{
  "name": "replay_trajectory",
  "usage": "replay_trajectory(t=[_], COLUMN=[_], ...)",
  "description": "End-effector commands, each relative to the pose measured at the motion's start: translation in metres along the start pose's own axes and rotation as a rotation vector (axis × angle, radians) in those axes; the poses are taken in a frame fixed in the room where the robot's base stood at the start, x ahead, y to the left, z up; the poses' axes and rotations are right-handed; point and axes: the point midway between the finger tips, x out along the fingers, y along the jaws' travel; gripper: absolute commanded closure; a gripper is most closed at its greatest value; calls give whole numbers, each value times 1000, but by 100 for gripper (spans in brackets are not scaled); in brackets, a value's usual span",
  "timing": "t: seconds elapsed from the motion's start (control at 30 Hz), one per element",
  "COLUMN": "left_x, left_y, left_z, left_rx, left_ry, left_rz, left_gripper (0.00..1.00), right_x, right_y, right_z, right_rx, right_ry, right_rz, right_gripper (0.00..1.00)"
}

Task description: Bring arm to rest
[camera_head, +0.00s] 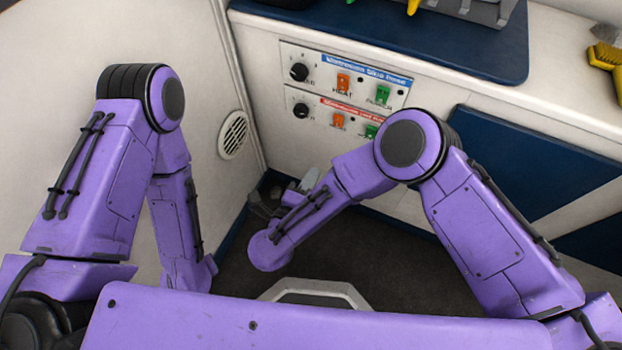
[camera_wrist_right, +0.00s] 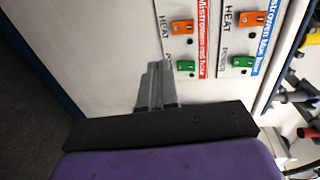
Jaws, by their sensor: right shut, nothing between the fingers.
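My right arm (camera_head: 345,180) is bent at the elbow, with its forearm reaching down and left in front of the control panels. My right gripper (camera_head: 309,180) is partly hidden behind its own wrist in the head view. In the right wrist view the grey fingers (camera_wrist_right: 157,85) are together with nothing between them, in front of the white cabinet face. My left arm (camera_head: 175,200) hangs down at the left, and its gripper is not in view.
The upper control panel (camera_head: 322,70) has a blue label and the lower panel (camera_head: 312,108) a red one; both carry orange and green switches. A blue mat (camera_head: 470,50) lies on the counter. A round vent (camera_head: 233,135) is on the left wall. Dark floor (camera_head: 385,260) is clear below.

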Motion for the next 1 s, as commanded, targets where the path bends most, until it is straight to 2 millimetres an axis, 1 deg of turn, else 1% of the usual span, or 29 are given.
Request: replay_trajectory(t=[0.57,0.67,0.7,0.73,0.77,0.83,0.87,0.9,0.97,1.0], left_x=[0,0,0,0,0,0,0,0,0,0], left_y=[0,0,0,0,0,0,0,0,0,0], left_z=[0,0,0,0,0,0,0,0,0,0], left_rx=[0,0,0,0,0,0,0,0,0,0], left_ry=[0,0,0,0,0,0,0,0,0,0], left_rz=[0,0,0,0,0,0,0,0,0,0], left_gripper=[100,100,100,100,100,100,100,100,100,100], right_x=[-1,-2,-7,-12,-15,-16,-15,-15,-17,-20], right_y=[0,1,6,14,26,65,84,108,134,147], right_z=[0,11,19,23,22,-2,-22,-53,-100,-132], right_rx=[-2,-44,-95,-160,-246,-499,-617,-756,-918,-1004], right_ry=[-1,-61,-124,-189,-260,-423,-486,-554,-627,-660], right_rz=[1,6,20,35,54,121,166,234,339,413], right_gripper=[100,100,100,100,100,100,100,100,100,100])
